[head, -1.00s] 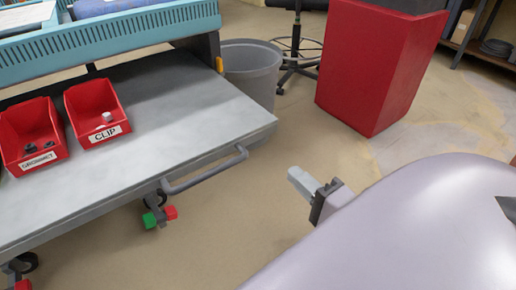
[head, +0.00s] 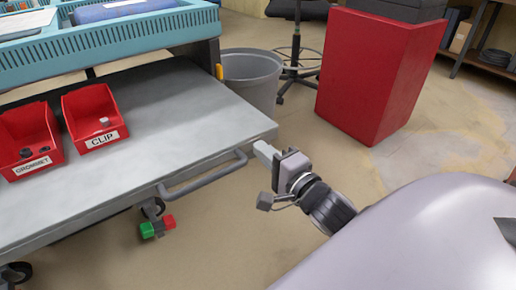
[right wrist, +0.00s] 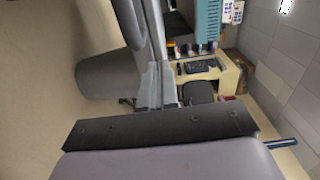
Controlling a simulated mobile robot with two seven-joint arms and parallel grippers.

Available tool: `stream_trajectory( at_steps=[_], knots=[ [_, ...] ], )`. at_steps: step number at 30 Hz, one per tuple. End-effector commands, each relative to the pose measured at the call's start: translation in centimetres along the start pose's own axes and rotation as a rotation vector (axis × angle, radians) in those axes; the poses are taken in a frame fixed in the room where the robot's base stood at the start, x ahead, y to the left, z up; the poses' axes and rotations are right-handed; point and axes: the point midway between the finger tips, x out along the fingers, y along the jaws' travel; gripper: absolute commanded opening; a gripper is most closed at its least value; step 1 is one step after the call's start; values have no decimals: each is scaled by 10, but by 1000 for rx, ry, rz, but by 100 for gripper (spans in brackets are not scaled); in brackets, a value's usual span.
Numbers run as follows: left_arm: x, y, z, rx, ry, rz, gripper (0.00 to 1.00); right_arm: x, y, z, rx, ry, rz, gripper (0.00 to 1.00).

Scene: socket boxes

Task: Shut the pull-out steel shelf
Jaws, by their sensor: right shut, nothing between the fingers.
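The grey steel shelf (head: 190,110) is pulled out from under the turquoise bench top. Its grey bar handle (head: 205,178) runs along the front edge. Two red bins stand on it, one labelled GROMMET (head: 30,140) and one labelled CLIP (head: 93,115), with small parts in them. My right gripper (head: 262,153) is shut and empty, just off the shelf's right front corner, close to the handle's right end. I cannot tell whether it touches. Its fingers also show in the right wrist view (right wrist: 158,86). My left gripper is out of view.
A grey waste bin (head: 250,80) stands behind the shelf's right side. A tall red container (head: 375,80) and a stool base (head: 297,60) stand farther back. Red and green pedals (head: 158,227) sit by a caster under the shelf. The floor in front is clear.

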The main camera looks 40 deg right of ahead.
Motion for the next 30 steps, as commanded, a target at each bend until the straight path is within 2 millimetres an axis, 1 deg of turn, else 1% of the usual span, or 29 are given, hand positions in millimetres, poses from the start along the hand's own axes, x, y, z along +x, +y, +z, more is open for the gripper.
stream_trajectory(
  at_steps=[3,9,21,25,28,30],
  knots=[
    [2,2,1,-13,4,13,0,12,1,0,-2,-1,-1,0],
    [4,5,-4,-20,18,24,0,22,0,0,0,-1,0,0],
    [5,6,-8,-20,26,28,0,24,0,0,0,0,1,0],
    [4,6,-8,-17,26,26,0,27,-1,0,1,0,0,0],
    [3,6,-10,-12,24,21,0,35,-2,0,1,1,-2,0],
    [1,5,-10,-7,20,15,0,44,-3,0,2,1,-3,0]
  ],
)
